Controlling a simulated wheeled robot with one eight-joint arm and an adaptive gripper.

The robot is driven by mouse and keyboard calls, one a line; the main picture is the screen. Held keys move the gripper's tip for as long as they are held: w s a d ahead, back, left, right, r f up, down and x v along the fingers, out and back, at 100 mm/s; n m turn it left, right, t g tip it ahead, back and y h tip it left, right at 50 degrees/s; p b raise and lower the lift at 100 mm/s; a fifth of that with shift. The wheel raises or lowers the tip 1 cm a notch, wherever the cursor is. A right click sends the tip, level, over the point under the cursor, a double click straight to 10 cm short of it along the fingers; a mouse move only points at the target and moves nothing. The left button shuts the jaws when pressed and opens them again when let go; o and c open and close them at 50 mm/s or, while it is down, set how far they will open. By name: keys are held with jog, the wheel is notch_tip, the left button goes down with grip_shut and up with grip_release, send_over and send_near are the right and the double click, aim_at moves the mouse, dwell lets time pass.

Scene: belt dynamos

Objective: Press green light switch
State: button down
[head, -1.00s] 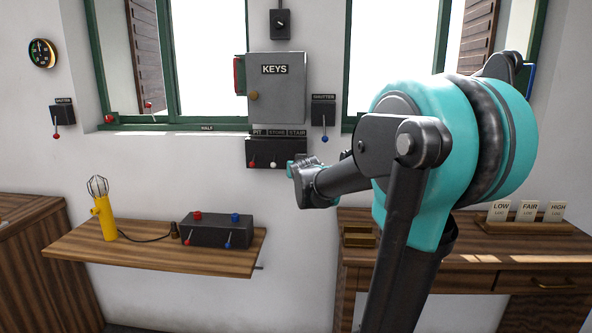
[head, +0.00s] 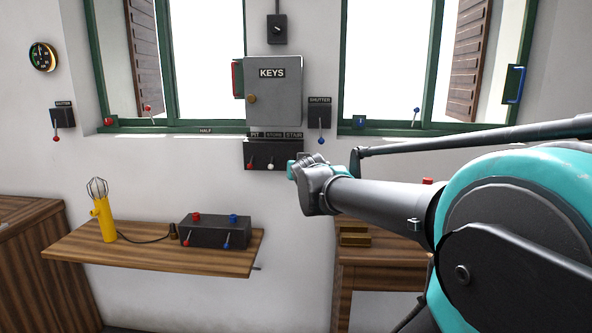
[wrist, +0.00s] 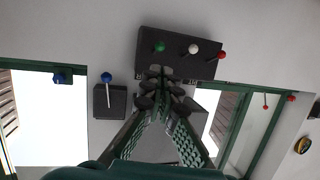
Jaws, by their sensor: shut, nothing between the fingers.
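The switch box (head: 262,160) is a dark panel on the wall under the key cabinet, labelled PIT, STORE and STAIR. In the wrist view the box (wrist: 200,68) appears upside down, with the green-knobbed switch (wrist: 159,47) beside a white one (wrist: 193,48) and a red one (wrist: 222,55). My gripper (wrist: 163,74) is shut and empty, its tips close to the box edge and just below the green knob in that picture. In the head view my gripper (head: 300,170) is at the box's right end and covers the green switch. I cannot tell whether the tips touch it.
The grey KEYS cabinet (head: 274,95) is above the box. A shutter switch with a blue knob (head: 320,112) is close by on the right. A shelf (head: 150,258) below carries a yellow lamp (head: 103,220) and a dark control box (head: 215,232).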

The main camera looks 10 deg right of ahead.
jog(key=shift+s+r, duration=0.2)
jog(key=shift+s, duration=0.4)
